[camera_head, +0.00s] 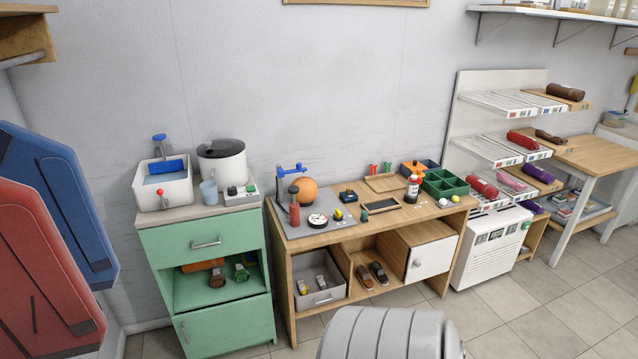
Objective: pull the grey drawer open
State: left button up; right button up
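The grey drawer (328,298) sits in the lower left bay of the wooden workbench. It is an open-topped grey box with a small handle on its front. A couple of small light items lie inside it. The front appears close to the bench's front edge; I cannot tell exactly how far it stands out. Neither of my grippers shows in the view. Only a rounded pale grey part of my own body shows at the bottom centre.
The wooden workbench (385,228) carries tools, an orange ball and a green tray (445,184). Brown shoes (371,275) stand in the middle bay, beside a white door (433,258). A green cabinet (214,235) stands left. Tiled floor (500,310) is clear at right.

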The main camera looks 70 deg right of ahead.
aim_at(306, 266)
jog(key=z, duration=2.3)
jog(key=i+l+u, duration=0.15)
jog(key=i, duration=0.4)
jog(key=i+l+u, duration=0.2)
jog(key=i, duration=0.35)
jog(key=j, duration=0.1)
